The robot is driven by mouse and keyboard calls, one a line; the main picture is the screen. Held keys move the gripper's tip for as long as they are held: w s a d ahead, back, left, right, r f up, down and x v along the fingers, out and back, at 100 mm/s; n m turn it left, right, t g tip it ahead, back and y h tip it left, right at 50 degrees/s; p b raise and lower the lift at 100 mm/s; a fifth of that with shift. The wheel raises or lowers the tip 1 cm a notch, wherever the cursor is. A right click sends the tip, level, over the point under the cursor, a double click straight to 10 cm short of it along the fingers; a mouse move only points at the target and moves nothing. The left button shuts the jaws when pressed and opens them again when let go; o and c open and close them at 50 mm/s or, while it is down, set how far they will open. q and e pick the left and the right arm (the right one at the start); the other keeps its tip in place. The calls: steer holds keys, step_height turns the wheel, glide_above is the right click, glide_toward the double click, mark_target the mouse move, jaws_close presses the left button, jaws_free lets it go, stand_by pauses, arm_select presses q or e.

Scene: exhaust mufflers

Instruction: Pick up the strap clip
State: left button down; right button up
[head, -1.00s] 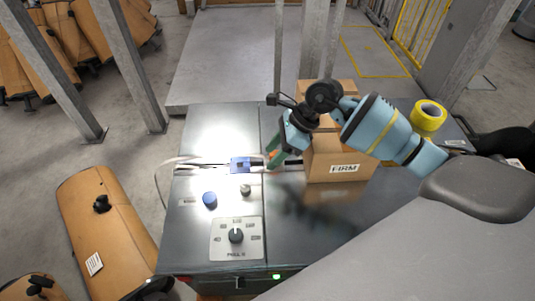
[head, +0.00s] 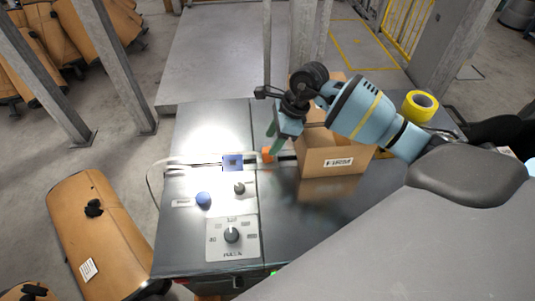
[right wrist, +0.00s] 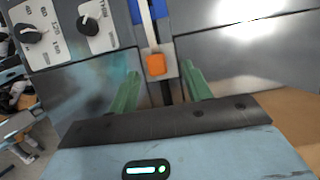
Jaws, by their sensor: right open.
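A small orange block (head: 267,154), which looks like the strap clip, sits on the pale strap line on the dark machine top, right of a blue square part (head: 232,162). In the right wrist view the orange clip (right wrist: 155,64) lies at the end of the strap, over a dark slot. My right gripper (head: 275,137) has green fingers and is open and empty just beyond and above the clip. In the right wrist view my right gripper (right wrist: 161,74) has one finger on each side of the clip's line, with clear gaps. My left gripper is not in view.
An open cardboard box (head: 333,160) stands close to the right of my right gripper. A yellow tape roll (head: 420,104) is at the back right. A blue button (head: 203,199) and a dial panel (head: 231,236) are on the machine's near left.

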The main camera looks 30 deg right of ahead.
mark_target(267, 149)
steer(key=shift+s+x, duration=0.1)
steer(key=shift+x, duration=1)
steer(key=shift+s+x, duration=0.15)
steer(key=shift+x, duration=1)
steer(key=shift+a, duration=0.2)
steer(key=shift+r, duration=0.1)
steer(key=c, duration=1)
steer(key=shift+r, duration=5)
steer(key=s+a+r+n+g+h, duration=0.1)
steer(key=s+r+n+g, duration=0.1)
steer(key=n, duration=0.5)
steer(key=s+a+r+n+g+h, duration=0.1)
steer(key=s+n, duration=0.3)
steer(key=n, duration=0.4)
steer(key=s+a+r+n+g+h, duration=0.2)
steer(key=s+a+r+n+g, duration=0.1)
steer(key=n, duration=0.5)
steer(key=shift+s+a+r+g, duration=0.2)
steer(key=shift+s+r+g, duration=0.15)
steer(key=shift+r, duration=0.2)
steer(key=shift+s+d, duration=0.1)
steer(key=shift+s, duration=0.05)
